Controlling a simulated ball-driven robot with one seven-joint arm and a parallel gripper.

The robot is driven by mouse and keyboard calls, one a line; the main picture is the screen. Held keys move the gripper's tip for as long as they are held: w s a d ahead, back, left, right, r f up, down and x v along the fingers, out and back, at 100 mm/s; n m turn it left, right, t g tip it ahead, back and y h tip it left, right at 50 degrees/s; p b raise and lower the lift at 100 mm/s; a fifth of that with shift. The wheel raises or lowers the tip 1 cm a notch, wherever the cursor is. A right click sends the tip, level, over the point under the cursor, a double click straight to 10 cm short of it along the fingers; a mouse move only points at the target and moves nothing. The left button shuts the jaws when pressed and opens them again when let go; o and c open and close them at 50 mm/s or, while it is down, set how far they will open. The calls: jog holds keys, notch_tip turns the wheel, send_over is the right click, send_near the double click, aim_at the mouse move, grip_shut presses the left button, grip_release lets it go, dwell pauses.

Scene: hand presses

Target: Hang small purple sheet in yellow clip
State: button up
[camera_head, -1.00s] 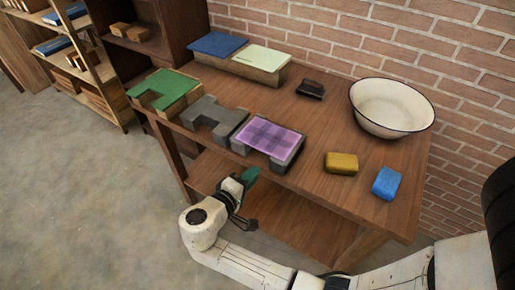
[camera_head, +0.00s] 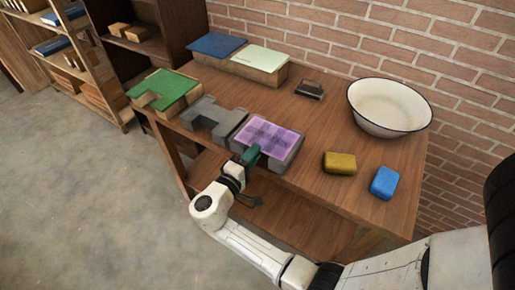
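The small purple sheet (camera_head: 269,137) lies flat on a grey block with a front notch, near the table's front edge. My gripper (camera_head: 250,156) has green fingertips and is at the front notch of that block, close to the sheet's near edge. Whether the fingertips touch the sheet is not clear, and the gap between them does not show. I see no yellow clip in this view.
On the wooden table (camera_head: 306,184) are a green-topped block (camera_head: 172,84), a bare grey block (camera_head: 203,110), blue and pale green sheets on blocks behind, a dark object (camera_head: 309,89), a white basin (camera_head: 392,100), and yellow (camera_head: 339,163) and blue (camera_head: 385,183) blocks. Shelves stand at left.

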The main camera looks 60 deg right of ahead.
jog(key=shift+d, duration=1)
grip_shut()
jog(key=shift+r+p, duration=0.85)
jog(key=shift+r, duration=0.7)
jog(key=shift+f, duration=0.1)
jog(key=a+r, duration=0.3)
jog(key=a, duration=1.9)
jog(key=shift+s+b, duration=0.35)
